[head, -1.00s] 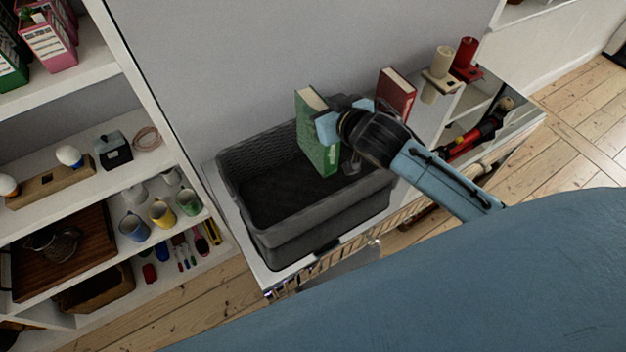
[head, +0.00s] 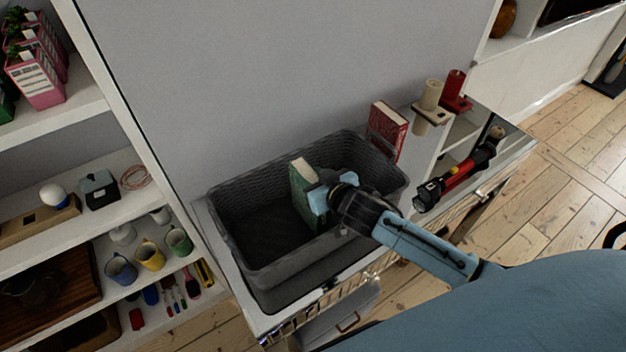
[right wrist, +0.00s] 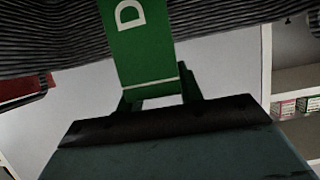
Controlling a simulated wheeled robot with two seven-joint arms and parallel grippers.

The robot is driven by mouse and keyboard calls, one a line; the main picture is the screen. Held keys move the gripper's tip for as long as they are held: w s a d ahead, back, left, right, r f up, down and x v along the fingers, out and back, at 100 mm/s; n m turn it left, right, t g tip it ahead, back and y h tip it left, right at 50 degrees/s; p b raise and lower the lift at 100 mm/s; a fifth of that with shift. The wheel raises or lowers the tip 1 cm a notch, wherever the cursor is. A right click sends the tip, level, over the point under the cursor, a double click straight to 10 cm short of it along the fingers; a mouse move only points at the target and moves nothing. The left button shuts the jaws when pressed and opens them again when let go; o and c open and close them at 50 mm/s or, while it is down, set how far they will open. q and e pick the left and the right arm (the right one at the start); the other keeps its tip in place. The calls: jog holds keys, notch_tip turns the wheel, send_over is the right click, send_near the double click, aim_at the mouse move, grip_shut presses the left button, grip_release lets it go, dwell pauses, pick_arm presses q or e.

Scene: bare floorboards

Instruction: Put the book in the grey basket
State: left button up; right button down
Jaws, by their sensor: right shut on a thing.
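A green book (head: 304,190) stands upright inside the grey basket (head: 262,266), its lower part below the rim. My right gripper (head: 322,190) is shut on the green book near its top, reaching over the basket's right part. The book's green spine with a white letter (right wrist: 140,45) also shows in the right wrist view, between the fingers (right wrist: 158,98). The basket's ribbed wall (right wrist: 60,42) fills the top of that view. Whether the book touches the basket floor cannot be told. My left gripper is not in view.
The basket stands on a white cabinet top against a grey wall. A red book (head: 386,130) stands just behind its right end. Shelves with mugs (head: 150,256) are at left.

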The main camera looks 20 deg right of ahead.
jog(key=shift+f, duration=0.1)
jog(key=shift+f, duration=0.15)
jog(key=c, duration=0.9)
grip_release()
jog(key=shift+f, duration=0.1)
jog(key=shift+s+r, duration=0.15)
jog(key=shift+r, duration=0.05)
jog(key=v, duration=1.1)
jog(key=shift+s, duration=0.35)
